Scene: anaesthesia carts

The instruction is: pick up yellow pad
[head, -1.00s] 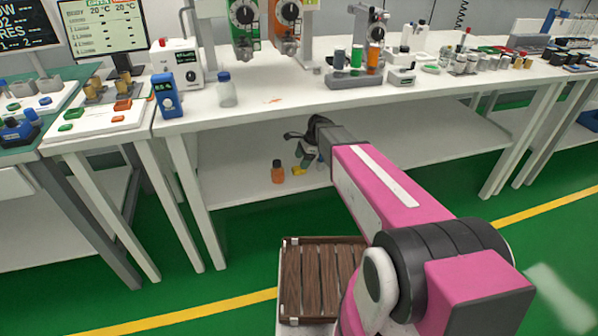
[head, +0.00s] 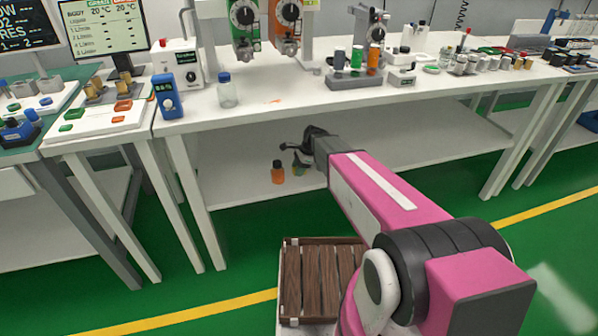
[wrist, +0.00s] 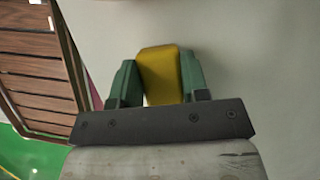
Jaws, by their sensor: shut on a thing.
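The yellow pad (wrist: 159,75) is a small block, seen in the wrist view between the two green fingers of my gripper (wrist: 157,82). The fingers are shut on it, one on each side. In the head view my gripper (head: 299,163) is small and dark under the white table, over the lower shelf, at the end of my pink arm. The pad cannot be made out clearly there. Whether it touches the shelf is hard to tell.
An orange bottle (head: 278,173) stands on the lower shelf (head: 235,186), just left of my gripper. The tabletop (head: 300,100) with bottles and devices hangs over my arm. Table legs (head: 190,200) stand to the left. A slatted wooden crate (head: 312,280) is in front, below.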

